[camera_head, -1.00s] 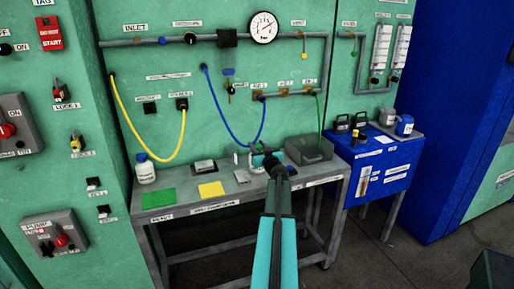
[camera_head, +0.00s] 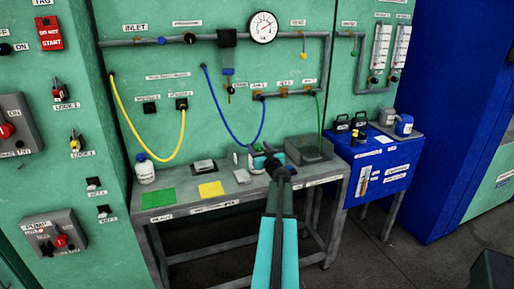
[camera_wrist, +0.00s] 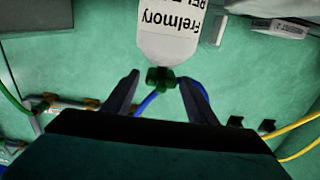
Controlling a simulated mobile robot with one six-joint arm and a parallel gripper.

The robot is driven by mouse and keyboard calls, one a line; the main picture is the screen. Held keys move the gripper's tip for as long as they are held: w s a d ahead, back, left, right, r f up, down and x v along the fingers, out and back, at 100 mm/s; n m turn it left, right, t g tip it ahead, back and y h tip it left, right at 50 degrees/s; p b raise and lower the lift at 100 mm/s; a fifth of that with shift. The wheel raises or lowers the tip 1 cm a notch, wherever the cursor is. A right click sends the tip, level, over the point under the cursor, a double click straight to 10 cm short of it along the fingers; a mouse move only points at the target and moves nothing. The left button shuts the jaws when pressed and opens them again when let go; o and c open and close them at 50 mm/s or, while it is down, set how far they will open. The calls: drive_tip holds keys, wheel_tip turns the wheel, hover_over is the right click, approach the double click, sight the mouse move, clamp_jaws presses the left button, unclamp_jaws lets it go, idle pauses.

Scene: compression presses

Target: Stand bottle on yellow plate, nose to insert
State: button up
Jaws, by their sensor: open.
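A white bottle (camera_wrist: 168,42) with a printed label and a green top fills the upper middle of the wrist view, where the picture is upside down. My gripper (camera_wrist: 159,77) is open, with one dark finger on each side of the green top and gaps visible. In the head view my gripper (camera_head: 266,158) is over the right part of the bench and mostly hides this bottle. The yellow plate (camera_head: 211,190) lies flat and bare at the bench's front edge, left of my gripper. I cannot tell which part is the insert.
The bench (camera_head: 225,202) also carries a green plate (camera_head: 158,198), a grey plate (camera_head: 242,176), a small dark-topped block (camera_head: 204,166) and another white bottle (camera_head: 145,170) with a blue cap. A grey box (camera_head: 310,149) stands right of my gripper. Hoses hang along the wall behind.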

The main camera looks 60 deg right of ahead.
drive_tip(key=v, duration=1)
drive_tip(key=shift+s+a, duration=0.15)
idle(0.8)
